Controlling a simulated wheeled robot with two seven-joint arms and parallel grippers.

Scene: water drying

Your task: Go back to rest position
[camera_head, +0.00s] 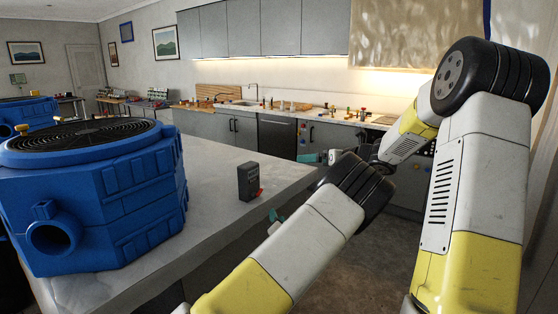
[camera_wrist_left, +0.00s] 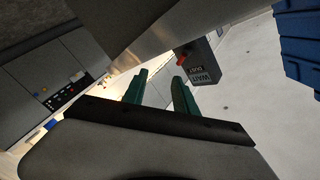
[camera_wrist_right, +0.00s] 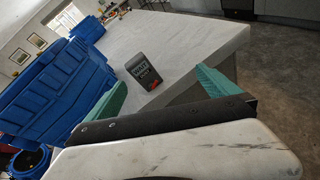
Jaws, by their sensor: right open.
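A small dark box (camera_head: 249,181) with a red part stands upright on the counter. It also shows in the left wrist view (camera_wrist_left: 203,68) and, lettered, in the right wrist view (camera_wrist_right: 144,70), apart from the fingers.
A large blue machine with a black round grille (camera_head: 95,200) stands on the left of the grey counter (camera_head: 215,240). A second blue machine (camera_head: 32,112) is behind it. Kitchen cabinets (camera_head: 208,125) and a cluttered worktop line the back. Floor is open right of the counter.

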